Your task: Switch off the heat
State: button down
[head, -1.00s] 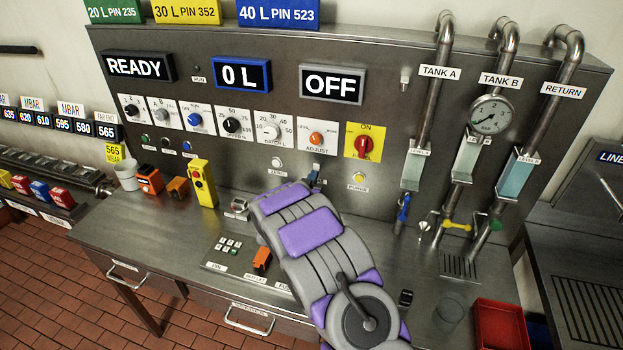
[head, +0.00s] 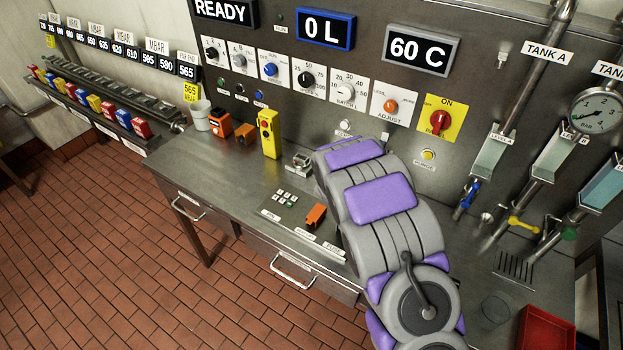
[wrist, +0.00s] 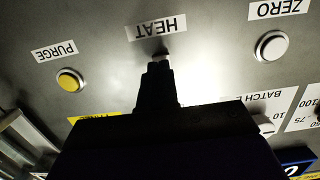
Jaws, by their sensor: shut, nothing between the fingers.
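In the wrist view, which shows labels upside down, the HEAT label (wrist: 157,27) is on the grey panel. A small pale control (wrist: 161,57) sits by it, mostly hidden behind my gripper (wrist: 160,68). My gripper is shut and empty, its tips at this control; I cannot tell whether they touch it. In the head view my arm hides most of the gripper. The display (head: 420,50) above the panel's right side reads 60 C.
A yellow PURGE button (wrist: 69,80) and a white ZERO button (wrist: 271,45) flank the control. A red ON/OFF knob (head: 440,121) on a yellow plate is above right. A yellow pendant box (head: 268,134) and an orange block (head: 316,215) are on the steel bench (head: 215,170).

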jog(key=s+a+r+n+g+y+p, duration=0.1)
jog(key=s+a+r+g+y+p, duration=0.1)
jog(key=s+a, duration=0.7)
jog(key=s+a+r+n+g+y+p, duration=0.1)
jog(key=s+a+r+g+y+p, duration=0.2)
jog(key=s+a+y, duration=0.4)
jog(key=s+a+p, duration=0.1)
jog(key=s+a, duration=0.1)
jog(key=a, duration=0.3)
jog(key=shift+a+g, duration=0.3)
jog(key=shift+a, duration=0.05)
jog(key=shift+d, duration=0.1)
jog(key=w+d+f+m+t+h, duration=0.1)
jog(key=w+d+t+h, duration=0.1)
jog(key=d, duration=0.5)
jog(key=w+d+f+m+t+h, duration=0.1)
jog(key=w+d+f+t+h, duration=0.1)
jog(key=w+d+h, duration=0.3)
jog(key=shift+w+d+f+t+h+p, duration=0.3)
jog(key=shift+d+t+h+p, duration=0.15)
jog(key=shift+d+t+h, duration=0.5)
jog(key=shift+d, duration=0.2)
